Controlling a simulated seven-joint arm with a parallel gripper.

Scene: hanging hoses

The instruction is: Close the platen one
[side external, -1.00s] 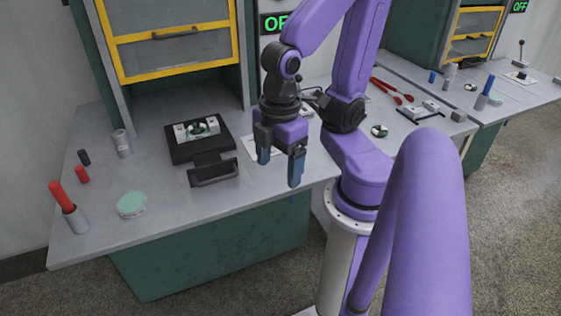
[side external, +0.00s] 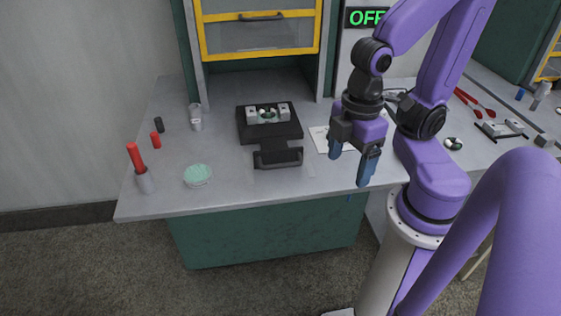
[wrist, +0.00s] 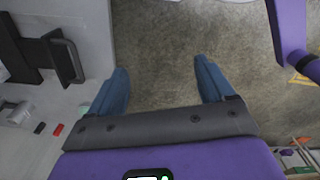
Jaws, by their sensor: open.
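The platen (side external: 270,133) is a black square plate on the grey bench top, below the yellow-framed door. It carries a small light fixture with a round greenish part. A black bar handle (side external: 278,158) sticks out from the plate toward the bench's front edge. The handle also shows at the upper left of the wrist view (wrist: 66,60). My gripper (side external: 350,168) is open, with blue fingers pointing down, to the right of the handle and apart from it. In the wrist view, only floor shows between the fingers (wrist: 162,85).
The yellow-framed door (side external: 262,32) stands above the platen; a green OFF sign (side external: 366,17) is beside it. Left on the bench are a red-topped cylinder (side external: 140,168), a pale green dish (side external: 198,175) and a grey canister (side external: 196,117). A white sheet (side external: 322,139) lies behind my gripper.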

